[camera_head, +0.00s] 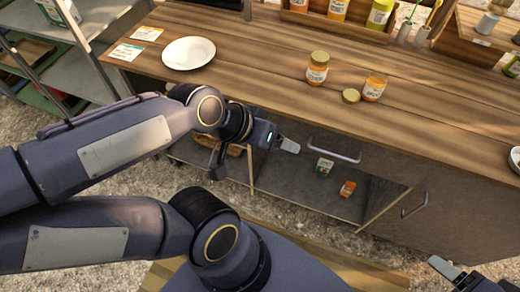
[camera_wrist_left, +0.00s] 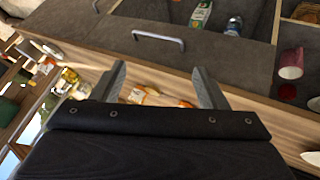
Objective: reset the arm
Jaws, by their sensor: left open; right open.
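My left arm comes in from the left in the head view. Its gripper (camera_head: 288,146) is in front of the counter's front edge, above the lower shelf, and only partly shows. In the left wrist view the left gripper (camera_wrist_left: 162,88) has its two fingers wide apart, with nothing between them. My right gripper (camera_head: 446,268) shows at the lower right corner of the head view, low in front of the cabinet. It is open, and nothing is seen in it; the picture's edge cuts off part of it.
The wooden counter (camera_head: 250,50) carries a white plate (camera_head: 188,53), an orange jar (camera_head: 317,70), an open jar (camera_head: 374,88) and a lid (camera_head: 351,96). A drawer handle (camera_head: 334,150) is close to my left gripper. In the left wrist view a red mug (camera_wrist_left: 290,64) shows.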

